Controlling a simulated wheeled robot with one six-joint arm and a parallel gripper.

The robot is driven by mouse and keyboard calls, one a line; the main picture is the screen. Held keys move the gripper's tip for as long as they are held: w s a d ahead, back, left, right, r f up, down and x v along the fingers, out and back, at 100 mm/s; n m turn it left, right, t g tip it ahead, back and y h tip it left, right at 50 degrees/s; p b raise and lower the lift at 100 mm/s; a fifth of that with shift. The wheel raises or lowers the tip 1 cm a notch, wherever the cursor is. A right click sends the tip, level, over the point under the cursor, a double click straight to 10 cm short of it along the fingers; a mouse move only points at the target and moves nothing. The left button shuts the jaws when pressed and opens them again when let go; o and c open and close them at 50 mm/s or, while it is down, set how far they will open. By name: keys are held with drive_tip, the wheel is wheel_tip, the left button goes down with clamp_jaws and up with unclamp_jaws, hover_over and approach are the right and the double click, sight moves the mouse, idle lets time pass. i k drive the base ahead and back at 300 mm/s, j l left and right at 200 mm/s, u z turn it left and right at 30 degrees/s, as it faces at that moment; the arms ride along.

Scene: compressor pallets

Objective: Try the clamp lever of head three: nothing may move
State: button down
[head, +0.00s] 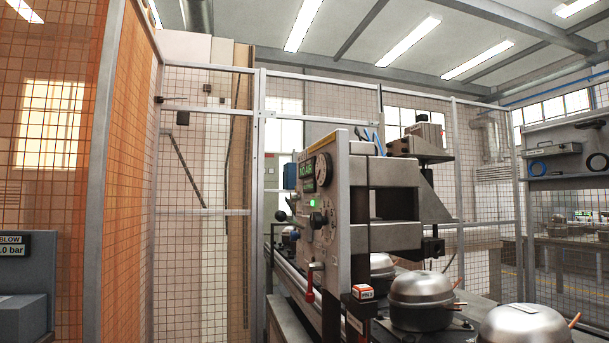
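A grey station head (339,230) stands right of centre, with a control panel on its left-facing side. A lever with a red grip (310,287) hangs downward at the panel's lower edge. I cannot read a head number, and I cannot tell which handle is the clamp lever. My gripper is not in view, and nothing is seen touching the panel.
Silver domed compressors (421,293) with copper stubs stand in a row at the lower right. A small orange-and-white labelled box (363,292) sits beside them. Mesh fencing (205,200) encloses the cell. A grey unit with a pressure display (14,244) is at the left edge.

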sight(280, 216)
drive_tip(key=i+j+z, duration=0.2)
drive_tip(key=j+z, duration=0.25)
drive_tip(key=j, duration=0.85)
drive_tip(key=j+z, duration=0.45)
drive_tip(key=j, duration=0.8)
